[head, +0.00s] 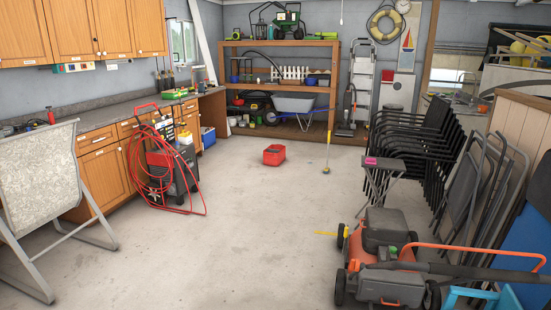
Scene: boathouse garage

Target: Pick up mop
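A thin yellow-handled tool that looks like a mop (326,170) stands almost upright on the concrete floor, in the middle distance right of centre. Its small head is on the floor and its handle rises above it; it is too small to make out the head clearly. A red bucket (274,155) stands on the floor to its left, apart from it. Neither of my grippers shows in the head view.
Open floor (235,230) fills the middle. An orange mower (385,260) stands front right, with stacked black chairs (415,150) and a small grey stand (383,175) behind it. A red hose (140,170) loops at left. A wooden shelf (335,100) stands behind.

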